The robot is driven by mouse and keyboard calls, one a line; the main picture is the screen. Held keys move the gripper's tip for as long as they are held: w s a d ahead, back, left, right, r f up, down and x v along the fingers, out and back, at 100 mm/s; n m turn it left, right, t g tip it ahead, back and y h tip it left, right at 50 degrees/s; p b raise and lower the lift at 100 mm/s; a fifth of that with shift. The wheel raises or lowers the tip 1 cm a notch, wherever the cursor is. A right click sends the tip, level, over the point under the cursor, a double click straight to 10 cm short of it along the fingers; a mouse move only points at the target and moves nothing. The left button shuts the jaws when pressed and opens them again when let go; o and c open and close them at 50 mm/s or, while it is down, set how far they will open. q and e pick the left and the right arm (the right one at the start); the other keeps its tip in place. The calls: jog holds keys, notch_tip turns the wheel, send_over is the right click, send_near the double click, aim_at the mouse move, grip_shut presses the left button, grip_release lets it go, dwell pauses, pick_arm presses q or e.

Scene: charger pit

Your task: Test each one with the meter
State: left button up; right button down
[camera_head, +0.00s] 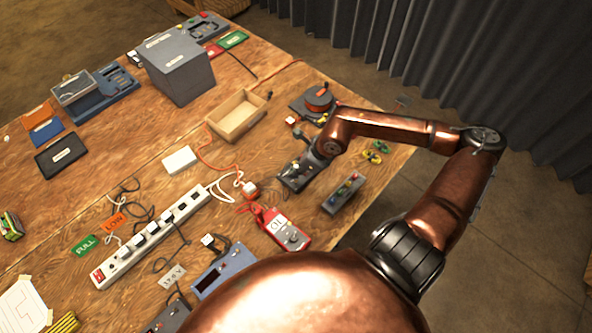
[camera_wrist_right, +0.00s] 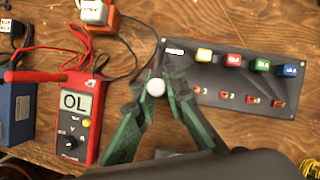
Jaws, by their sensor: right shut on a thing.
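The red meter (camera_head: 287,230) lies face up on the wooden table, and in the right wrist view (camera_wrist_right: 74,118) its display reads OL. A red probe (camera_wrist_right: 35,77) lies left of it, with red leads at its top. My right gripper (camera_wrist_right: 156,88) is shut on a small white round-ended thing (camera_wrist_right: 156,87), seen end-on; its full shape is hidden. In the head view this gripper (camera_head: 298,172) is low over the table beyond the meter. A dark panel (camera_wrist_right: 235,75) with yellow, red, green and blue blocks is just right of the gripper; it also shows in the head view (camera_head: 343,194). My left gripper is out of view.
A white power strip (camera_head: 150,237) with several plugs and cables lies left of the meter. A blue instrument (camera_head: 224,270) is near my body. An open wooden tray (camera_head: 238,115), white box (camera_head: 180,160), grey box (camera_head: 177,65) and green FULL card (camera_head: 86,245) are around. The table's right edge is close.

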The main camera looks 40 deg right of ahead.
aim_at(295, 166)
jog(key=shift+f+b, duration=0.5)
jog(key=shift+f, duration=0.3)
dwell(1.4)
jog(key=c, duration=1.9)
grip_release()
jog(key=shift+o, duration=0.3)
jog(key=shift+o, duration=1.3)
jog(key=shift+r, duration=0.1)
jog(key=shift+r+p, duration=2.4)
jog(key=shift+r, duration=1.25)
